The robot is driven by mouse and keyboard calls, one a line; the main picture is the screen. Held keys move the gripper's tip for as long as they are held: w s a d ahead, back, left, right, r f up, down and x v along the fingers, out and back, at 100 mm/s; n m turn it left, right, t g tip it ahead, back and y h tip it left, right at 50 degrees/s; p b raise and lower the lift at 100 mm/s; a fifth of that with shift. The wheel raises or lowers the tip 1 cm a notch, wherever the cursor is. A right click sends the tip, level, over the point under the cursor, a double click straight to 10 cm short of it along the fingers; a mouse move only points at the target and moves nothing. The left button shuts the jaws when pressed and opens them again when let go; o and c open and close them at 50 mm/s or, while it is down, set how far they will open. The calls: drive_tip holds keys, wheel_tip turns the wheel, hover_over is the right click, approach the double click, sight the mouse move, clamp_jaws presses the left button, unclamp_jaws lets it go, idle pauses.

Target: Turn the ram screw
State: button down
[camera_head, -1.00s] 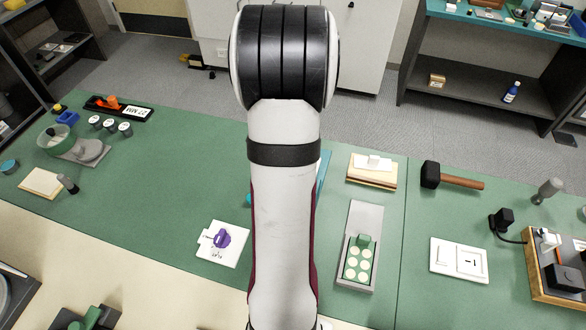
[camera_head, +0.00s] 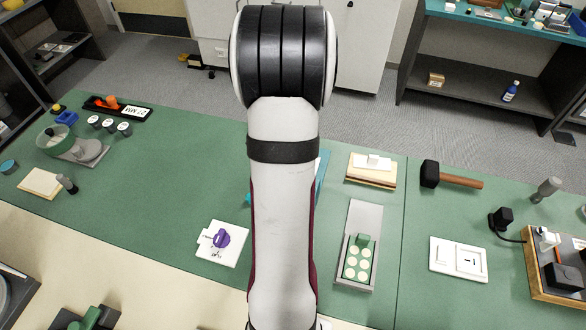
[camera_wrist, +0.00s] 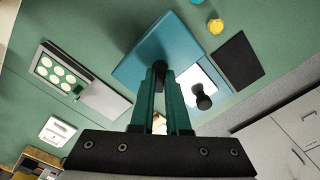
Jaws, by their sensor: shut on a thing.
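In the wrist view my gripper (camera_wrist: 160,82) has its two dark green fingers close together. They are shut on a small black part (camera_wrist: 160,69), which I take to be the ram screw's handle, at the edge of a blue block (camera_wrist: 158,48). The fingers hide much of this part, so its turn angle is hard to read. In the head view my own arm covers the gripper and the screw. Only edges of the blue block (camera_head: 322,178) show beside the arm.
A grey tray with a green holder of pale discs (camera_head: 366,215) stands to the right, with a black mallet (camera_head: 431,174) beyond. A white card (camera_head: 234,253) bearing a purple clip (camera_head: 222,238) lies left. In the wrist view a black knobbed thing (camera_wrist: 203,98) stands close to the fingers.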

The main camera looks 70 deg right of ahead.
drive_tip(key=shift+n, duration=0.3)
drive_tip(key=n, duration=0.4)
drive_tip(key=shift+n, duration=0.4)
drive_tip(key=n, duration=0.4)
drive_tip(key=shift+n, duration=0.3)
drive_tip(key=c, duration=0.9)
unclamp_jaws()
wheel_tip(320, 180, up, 16)
